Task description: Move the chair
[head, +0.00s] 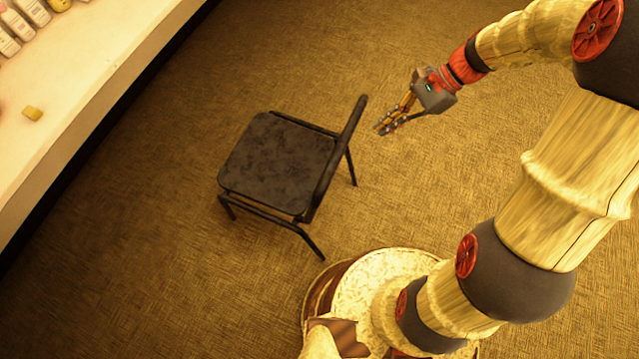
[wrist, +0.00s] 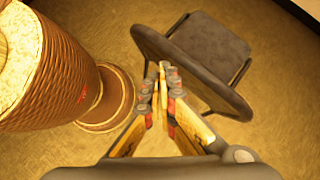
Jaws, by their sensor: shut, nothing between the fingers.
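The chair (head: 278,160) has a dark seat, a dark backrest and thin black legs. It stands upright on the carpet in the middle of the head view, its backrest on the right side. My gripper (head: 383,129) is to the right of the backrest, apart from it in the head view, shut and empty. In the wrist view the chair (wrist: 212,45) lies beyond the fingertips, with the backrest crossing nearest to them. My gripper (wrist: 163,82) shows there with its fingers together. I cannot tell the exact gap to the backrest.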

